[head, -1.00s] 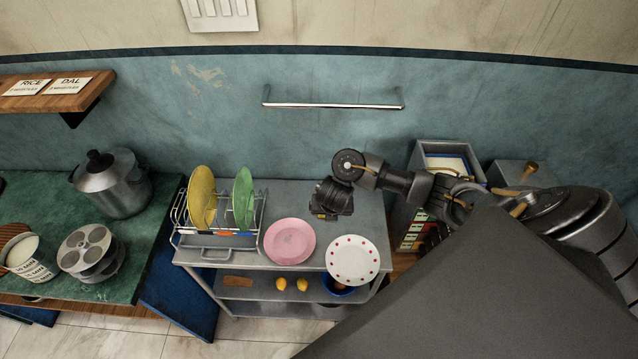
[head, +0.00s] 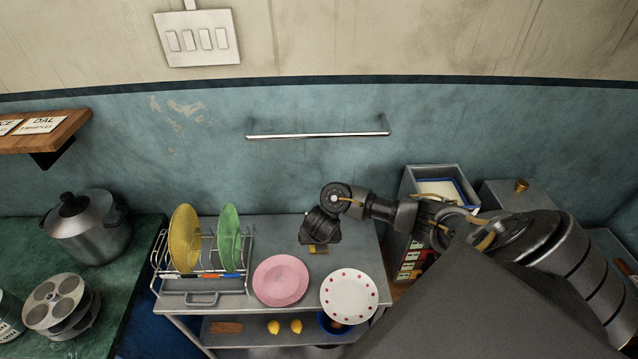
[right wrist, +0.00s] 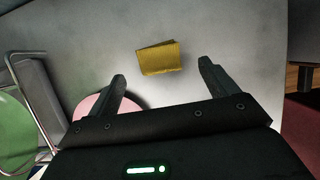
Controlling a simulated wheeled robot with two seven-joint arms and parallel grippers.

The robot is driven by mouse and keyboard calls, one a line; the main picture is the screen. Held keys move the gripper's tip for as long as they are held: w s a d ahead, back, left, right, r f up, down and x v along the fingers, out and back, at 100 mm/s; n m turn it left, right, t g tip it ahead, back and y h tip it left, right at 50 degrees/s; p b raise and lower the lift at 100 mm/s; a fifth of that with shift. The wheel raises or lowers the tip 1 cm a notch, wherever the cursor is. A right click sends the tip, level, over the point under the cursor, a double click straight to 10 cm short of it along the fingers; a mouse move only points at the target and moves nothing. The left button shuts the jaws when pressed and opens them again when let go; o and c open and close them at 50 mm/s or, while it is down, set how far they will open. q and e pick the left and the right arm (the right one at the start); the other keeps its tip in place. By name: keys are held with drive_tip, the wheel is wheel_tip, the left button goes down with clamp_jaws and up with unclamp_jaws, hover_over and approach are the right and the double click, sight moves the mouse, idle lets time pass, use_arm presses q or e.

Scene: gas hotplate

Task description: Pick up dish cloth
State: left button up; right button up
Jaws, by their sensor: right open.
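The dish cloth looks to be the small folded yellow cloth (right wrist: 159,58) lying flat on the grey counter top in the right wrist view. In the head view only a yellow strip of it (head: 318,250) shows below my right gripper (head: 320,238); the rest is hidden. In the right wrist view my right gripper (right wrist: 162,72) is open and empty, its fingers apart, with the cloth beyond the fingertips and between their lines. The gripper is above the counter and not touching the cloth. My left gripper is in neither view.
A pink plate (head: 280,281) and a red-dotted white plate (head: 349,296) lie near the front of the counter. A dish rack (head: 203,285) with yellow and green plates stands left. A grey open box (head: 408,190) stands right. A metal rail (head: 318,135) is on the wall.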

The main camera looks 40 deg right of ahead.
drive_tip(key=b+x, duration=0.1)
drive_tip(key=x, duration=0.3)
drive_tip(key=shift+s+a, duration=0.1)
drive_tip(key=shift+a, duration=0.05)
drive_tip(key=shift+f, duration=0.4)
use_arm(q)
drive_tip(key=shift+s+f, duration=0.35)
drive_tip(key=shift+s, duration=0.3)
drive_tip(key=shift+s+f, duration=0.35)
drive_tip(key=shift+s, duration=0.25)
use_arm(e)
drive_tip(key=shift+r, duration=0.1)
drive_tip(key=shift+c, duration=0.7)
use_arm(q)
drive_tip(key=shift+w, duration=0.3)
use_arm(e)
drive_tip(key=c, duration=1)
